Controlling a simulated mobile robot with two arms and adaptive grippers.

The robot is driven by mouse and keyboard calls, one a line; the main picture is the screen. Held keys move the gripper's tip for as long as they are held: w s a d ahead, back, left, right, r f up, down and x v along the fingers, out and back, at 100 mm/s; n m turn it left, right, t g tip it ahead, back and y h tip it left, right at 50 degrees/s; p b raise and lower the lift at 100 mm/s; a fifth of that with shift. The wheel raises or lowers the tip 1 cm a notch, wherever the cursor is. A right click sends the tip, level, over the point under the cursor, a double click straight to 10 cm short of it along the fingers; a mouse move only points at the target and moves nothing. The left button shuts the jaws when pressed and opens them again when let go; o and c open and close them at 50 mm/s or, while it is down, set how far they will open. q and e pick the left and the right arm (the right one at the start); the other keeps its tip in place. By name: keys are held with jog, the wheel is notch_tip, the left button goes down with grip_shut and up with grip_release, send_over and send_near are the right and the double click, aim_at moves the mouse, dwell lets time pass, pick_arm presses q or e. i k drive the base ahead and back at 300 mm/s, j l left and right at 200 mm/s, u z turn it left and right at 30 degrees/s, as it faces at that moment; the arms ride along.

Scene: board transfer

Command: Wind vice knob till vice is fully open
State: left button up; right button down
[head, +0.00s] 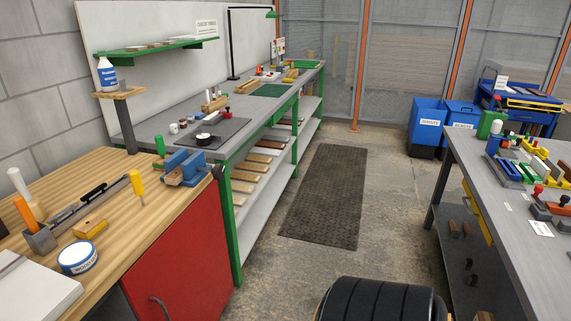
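A blue vice (186,164) is mounted at the far right corner of the wooden workbench (120,235) on the left. A small dark part, possibly its knob (218,171), shows at the vice's right end, by the bench edge. A brown patch shows at the vice's left end; I cannot tell whether it is a held piece or the bench top. The gap between the jaws is too small to judge. Neither of my grippers is in view.
A yellow-handled screwdriver (137,183) and a green-capped item (159,146) stand near the vice. A red cabinet (175,255) is below it. A grey bench (165,122) stands behind. Open floor with a dark mat (325,195) lies to the right, before another table (500,190).

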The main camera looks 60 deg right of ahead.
aim_at(218, 172)
jog(key=z, duration=1.6)
jog(key=i+l+u, duration=0.15)
jog(key=u, duration=0.75)
jog(key=i+l+u, duration=0.2)
jog(key=l+u, duration=0.3)
jog(key=l, duration=0.55)
jog(key=l+u, duration=0.45)
jog(key=l, duration=0.65)
